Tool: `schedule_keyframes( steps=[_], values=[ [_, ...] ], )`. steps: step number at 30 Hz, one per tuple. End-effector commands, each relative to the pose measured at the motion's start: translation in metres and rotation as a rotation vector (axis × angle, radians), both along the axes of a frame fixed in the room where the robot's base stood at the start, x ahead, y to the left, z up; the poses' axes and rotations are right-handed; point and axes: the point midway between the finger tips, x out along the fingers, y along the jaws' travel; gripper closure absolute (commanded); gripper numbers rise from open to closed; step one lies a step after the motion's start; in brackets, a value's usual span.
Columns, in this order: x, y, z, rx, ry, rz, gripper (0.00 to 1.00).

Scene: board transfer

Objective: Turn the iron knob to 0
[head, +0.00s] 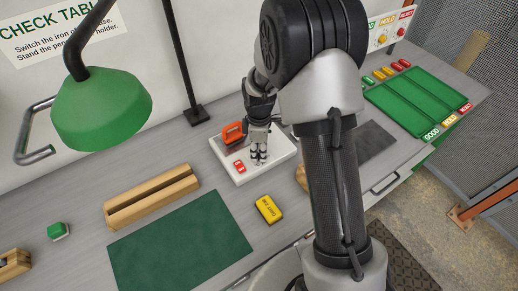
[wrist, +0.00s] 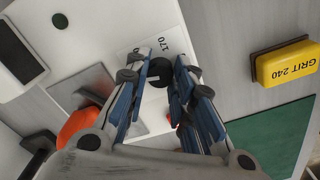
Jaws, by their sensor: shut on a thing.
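The white iron base (head: 271,171) lies on the bench in the head view. The orange iron (head: 233,133) rests on its left part and also shows in the wrist view (wrist: 80,126). My gripper (head: 259,157) is over the base, beside the iron. In the wrist view, the black round knob (wrist: 160,72) sits between the fingers of my gripper (wrist: 159,80), which are shut on it from both sides. Part of the dial is hidden by the fingers, and I cannot read the knob's setting.
A small red block (head: 239,167) lies on the base's front left. A yellow GRIT 240 block (head: 269,208) and a dark green mat (head: 181,246) lie in front. A wooden slotted block (head: 151,199) is left; a green tray (head: 414,104) is right. A green lamp (head: 101,110) hangs at left.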

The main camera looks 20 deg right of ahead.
Motion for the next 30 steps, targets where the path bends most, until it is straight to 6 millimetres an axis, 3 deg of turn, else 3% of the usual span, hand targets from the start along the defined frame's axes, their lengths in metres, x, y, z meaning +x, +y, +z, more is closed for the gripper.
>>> schedule_keyframes(
  steps=[12,30],
  values=[
    [0.0004,0.0,0.0003,0.0,-0.001,0.217,1.0],
    [0.0004,0.0,0.0001,0.0,-0.001,0.257,1.0]
  ],
)
